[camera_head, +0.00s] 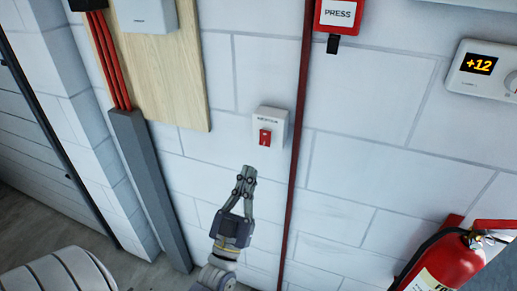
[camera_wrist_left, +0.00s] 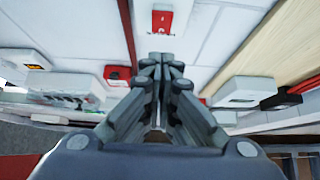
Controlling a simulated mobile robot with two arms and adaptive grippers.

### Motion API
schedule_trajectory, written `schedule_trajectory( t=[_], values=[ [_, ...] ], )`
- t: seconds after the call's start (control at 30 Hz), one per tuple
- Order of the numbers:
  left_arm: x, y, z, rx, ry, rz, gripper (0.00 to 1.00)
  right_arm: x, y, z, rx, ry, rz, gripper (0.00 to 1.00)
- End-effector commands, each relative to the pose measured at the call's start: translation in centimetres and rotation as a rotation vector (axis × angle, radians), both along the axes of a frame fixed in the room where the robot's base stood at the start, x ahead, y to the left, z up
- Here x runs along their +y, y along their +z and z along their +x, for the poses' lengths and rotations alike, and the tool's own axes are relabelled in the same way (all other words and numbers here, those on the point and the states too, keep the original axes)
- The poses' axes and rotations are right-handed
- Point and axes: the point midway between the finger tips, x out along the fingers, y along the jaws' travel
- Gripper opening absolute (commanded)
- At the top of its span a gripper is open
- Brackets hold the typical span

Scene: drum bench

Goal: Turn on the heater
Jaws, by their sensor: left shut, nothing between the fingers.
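A small white switch box (camera_head: 270,117) with a red rocker (camera_head: 265,138) is fixed to the white block wall; its label is small and seems to read "HEATER". The red rocker also shows at the top of the left wrist view (camera_wrist_left: 162,19), straight beyond the fingertips. My left gripper (camera_head: 249,171) points up just below and slightly left of the switch box. Its two fingers are together and empty, and they look apart from the rocker. The left wrist view shows the closed fingers (camera_wrist_left: 162,60) too. My right gripper is in neither view.
A thermostat (camera_head: 480,65) on the wall reads +12. A red PRESS box (camera_head: 338,14) is above right, beside a thin dark red vertical pipe (camera_head: 298,110). A wooden board (camera_head: 170,80) and grey conduit (camera_head: 150,185) are left. A fire extinguisher (camera_head: 448,263) hangs lower right.

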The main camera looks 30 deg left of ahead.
Motion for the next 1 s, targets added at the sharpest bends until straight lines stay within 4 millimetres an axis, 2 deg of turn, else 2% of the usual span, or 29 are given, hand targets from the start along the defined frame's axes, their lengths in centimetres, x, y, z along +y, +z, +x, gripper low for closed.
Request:
schedule_trajectory(
  t=[0.03,0.17,0.2,0.4,0.6,1.0],
  values=[
    [0.2,1.4,1.0,-0.004,0.001,0.002,0.0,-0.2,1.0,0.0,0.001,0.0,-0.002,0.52],
    [0.7,3.0,3.1,-0.003,0.001,0.001,0.0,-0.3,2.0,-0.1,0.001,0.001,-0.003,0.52],
    [0.9,2.5,3.7,0.001,0.0,0.001,0.0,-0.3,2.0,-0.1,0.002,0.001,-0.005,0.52],
    [1.4,2.0,5.9,0.001,0.001,0.001,0.0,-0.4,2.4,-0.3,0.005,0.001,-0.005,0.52],
    [1.6,1.8,6.6,0.0,0.001,0.001,0.0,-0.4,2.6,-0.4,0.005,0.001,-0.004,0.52],
    [1.6,1.5,6.7,-0.006,0.001,0.002,0.0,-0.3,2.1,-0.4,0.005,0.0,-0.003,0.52]
  ],
)
